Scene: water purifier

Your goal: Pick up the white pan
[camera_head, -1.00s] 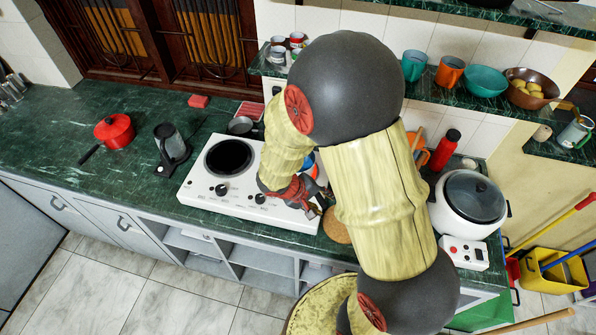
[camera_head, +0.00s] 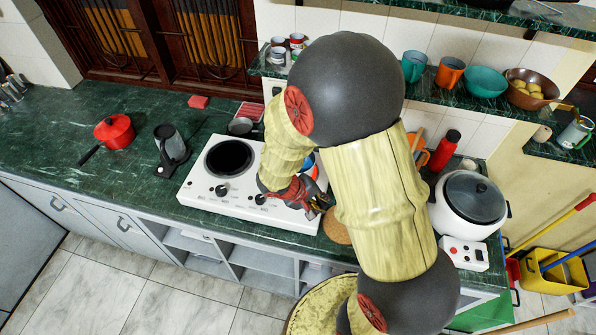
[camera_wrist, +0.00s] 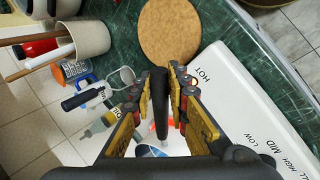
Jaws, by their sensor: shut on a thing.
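My gripper (camera_wrist: 167,76) is closed around a dark, upright-looking handle (camera_wrist: 160,108) in the wrist view. The handle seems to belong to the white pan, whose white body with blue and orange patches (camera_wrist: 150,150) shows partly below the fingers. In the head view the pan (camera_head: 321,176) peeks out behind my arm at the right end of the white stove. Most of it is hidden, and I cannot tell whether it touches the stove. My gripper (camera_head: 318,207) is near the stove's front right corner.
The white two-burner stove (camera_head: 213,187) stands on the green counter (camera_head: 62,135). A round cork mat (camera_wrist: 170,30) lies beside it. The counter's left part has free room.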

